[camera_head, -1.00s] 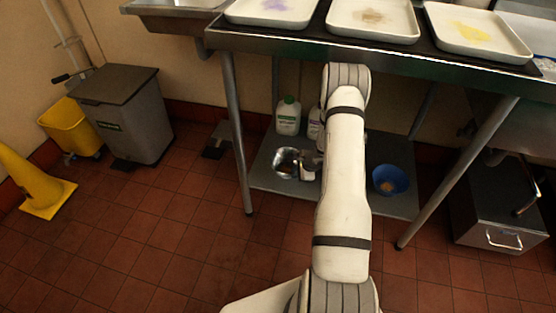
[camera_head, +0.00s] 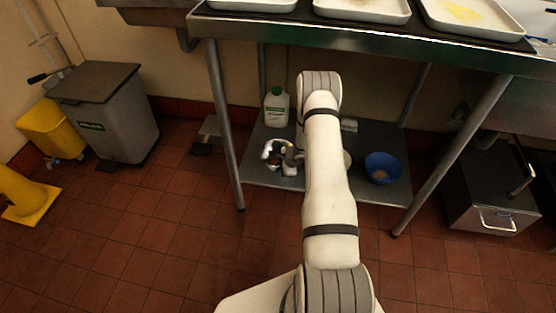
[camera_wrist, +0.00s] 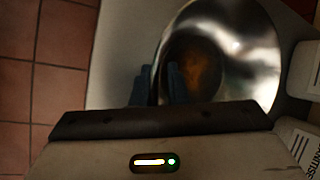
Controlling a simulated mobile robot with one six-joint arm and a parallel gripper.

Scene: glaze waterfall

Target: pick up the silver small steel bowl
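The silver steel bowl (camera_wrist: 240,45) is shiny, with an orange-brown patch inside. In the wrist view, my gripper's two dark fingers (camera_wrist: 158,84) are apart at the bowl's left rim. One finger shows outside the rim and the other over the bowl's inside. I cannot tell whether either finger touches the rim.
The lower shelf (camera_head: 262,198) lies under a steel table (camera_head: 360,47) with legs on both sides. A green-capped white bottle (camera_head: 277,108) stands behind the bowl. A blue bowl (camera_head: 383,168) is to the right. White containers (camera_wrist: 306,70) stand close right of the steel bowl.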

